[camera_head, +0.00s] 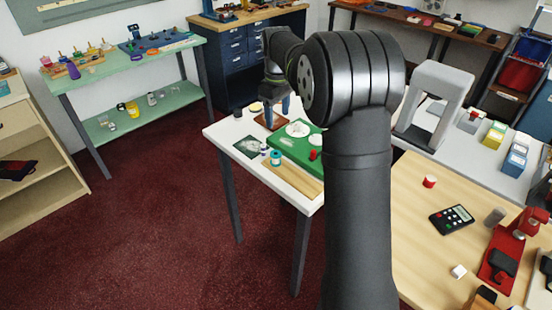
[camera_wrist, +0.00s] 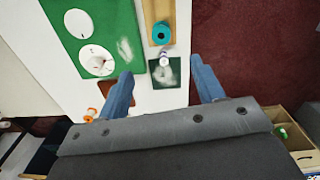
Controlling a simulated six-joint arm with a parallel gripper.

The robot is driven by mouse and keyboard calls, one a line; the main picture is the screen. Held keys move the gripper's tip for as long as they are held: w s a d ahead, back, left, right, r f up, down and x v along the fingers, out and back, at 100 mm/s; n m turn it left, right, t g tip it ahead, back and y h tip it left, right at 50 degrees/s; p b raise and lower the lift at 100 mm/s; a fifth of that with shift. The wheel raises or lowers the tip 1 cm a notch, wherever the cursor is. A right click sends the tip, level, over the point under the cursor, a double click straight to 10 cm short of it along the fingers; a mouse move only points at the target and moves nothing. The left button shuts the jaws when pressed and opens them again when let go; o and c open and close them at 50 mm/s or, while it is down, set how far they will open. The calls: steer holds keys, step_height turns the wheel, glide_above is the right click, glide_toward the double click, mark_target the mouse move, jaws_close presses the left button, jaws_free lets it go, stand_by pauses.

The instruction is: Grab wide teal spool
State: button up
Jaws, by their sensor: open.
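The wide teal spool (camera_head: 276,157) stands on the white table (camera_head: 218,133), at the near end beside the green board. In the wrist view the teal spool (camera_wrist: 161,33) appears upper centre, on the end of a wooden strip, seen from above. My gripper (camera_head: 278,112) is over the far part of the table, behind the spool. In the wrist view my gripper (camera_wrist: 161,72) has its two blue fingers wide apart with nothing held between them. The spool lies beyond the fingertips, apart from them.
A small white bottle (camera_wrist: 165,60) stands close to the spool, by a dark green patch (camera_wrist: 170,76). The green board (camera_wrist: 78,45) with white discs lies beside them. A wooden strip (camera_head: 293,180) lies along the near edge. A small red thing (camera_head: 313,155) is right of the spool.

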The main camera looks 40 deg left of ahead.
glide_toward(276, 154)
steer(key=f, duration=0.5)
steer(key=shift+w+d, duration=0.15)
steer(key=shift+d, duration=0.1)
steer(key=shift+a+f, duration=0.2)
steer(key=shift+f, duration=1.25)
steer(key=shift+a+f, duration=0.15)
steer(key=shift+f, duration=1.35)
steer(key=c, duration=1)
steer(key=shift+c, duration=0.2)
steer(key=shift+r, duration=0.1)
